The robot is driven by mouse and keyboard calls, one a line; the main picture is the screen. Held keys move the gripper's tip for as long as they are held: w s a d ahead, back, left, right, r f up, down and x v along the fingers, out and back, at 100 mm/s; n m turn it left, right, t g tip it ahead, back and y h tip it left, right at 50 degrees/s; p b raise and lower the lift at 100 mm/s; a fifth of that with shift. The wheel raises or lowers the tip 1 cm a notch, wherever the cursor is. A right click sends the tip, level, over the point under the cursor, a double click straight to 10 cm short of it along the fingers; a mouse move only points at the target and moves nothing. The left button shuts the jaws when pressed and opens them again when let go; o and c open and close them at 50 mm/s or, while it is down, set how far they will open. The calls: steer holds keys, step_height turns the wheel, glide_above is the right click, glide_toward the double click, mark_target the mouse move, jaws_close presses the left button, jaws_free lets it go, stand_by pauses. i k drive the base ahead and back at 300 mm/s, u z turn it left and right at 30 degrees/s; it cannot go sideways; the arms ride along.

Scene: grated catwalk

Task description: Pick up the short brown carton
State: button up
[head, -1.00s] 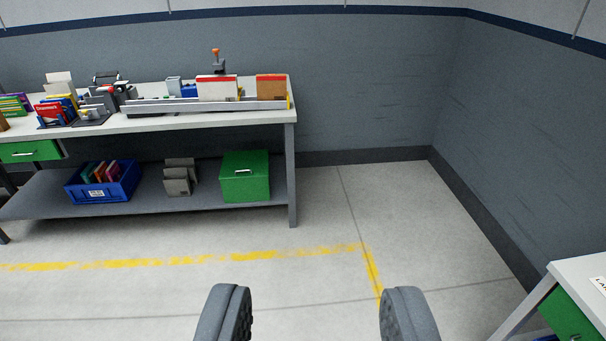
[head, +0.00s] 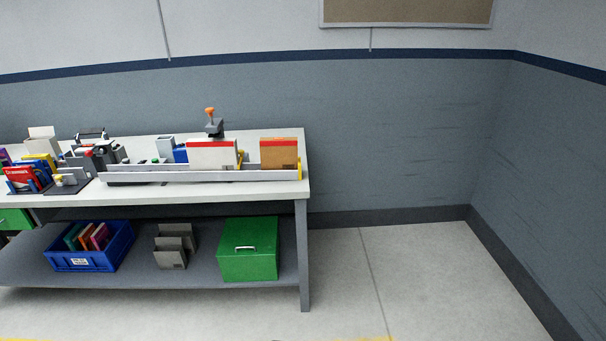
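A short brown carton (head: 279,154) with a red band along its top stands at the right end of a long grey rail (head: 200,175) on the workbench. A wider white carton (head: 210,155) with a red band stands to its left on the same rail. My gripper is not in view now, so its distance from the carton and its opening do not show.
The white-topped workbench (head: 200,194) has a lower shelf holding a blue bin (head: 90,258), grey holders (head: 174,248) and a green box (head: 248,252). A black-and-orange device (head: 212,125) rises behind the white carton. Floor right of the bench is clear.

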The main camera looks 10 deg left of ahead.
mark_target(273, 158)
steer(key=z, duration=0.05)
steer(key=i, duration=3.3)
steer(key=z, duration=0.1)
